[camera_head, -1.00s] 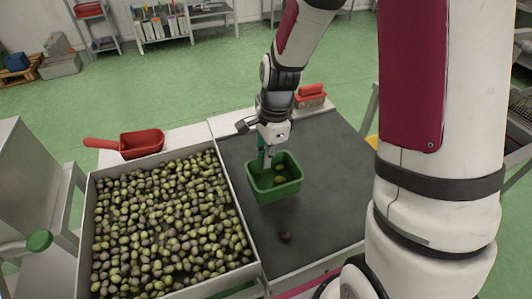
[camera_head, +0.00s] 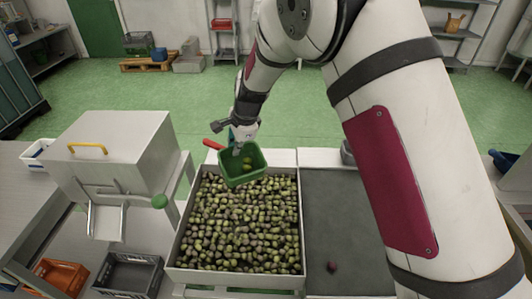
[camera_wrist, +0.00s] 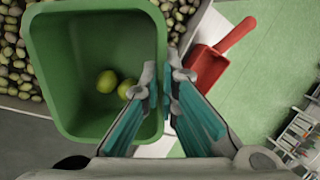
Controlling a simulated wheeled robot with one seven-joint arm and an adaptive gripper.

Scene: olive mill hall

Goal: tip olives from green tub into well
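The green tub (camera_head: 243,178) is held by my gripper (camera_head: 237,148) over the far side of the well, a shallow metal bin full of olives (camera_head: 170,275). In the wrist view the fingers (camera_wrist: 160,95) close on the near wall of the green tub (camera_wrist: 60,60), one finger inside and one outside. A couple of green olives (camera_wrist: 108,81) lie inside on the tub's floor. The tub looks roughly level. A red scoop (camera_wrist: 207,66) lies beyond the well, mostly hidden behind the tub in the head view.
A dark mat (camera_head: 345,235) lies right of the well, with one dark olive (camera_head: 332,267) on it. A metal hopper machine (camera_head: 115,150) with a green knob (camera_head: 159,201) stands at left. Orange (camera_head: 60,275) and grey crates (camera_head: 128,274) sit at lower left.

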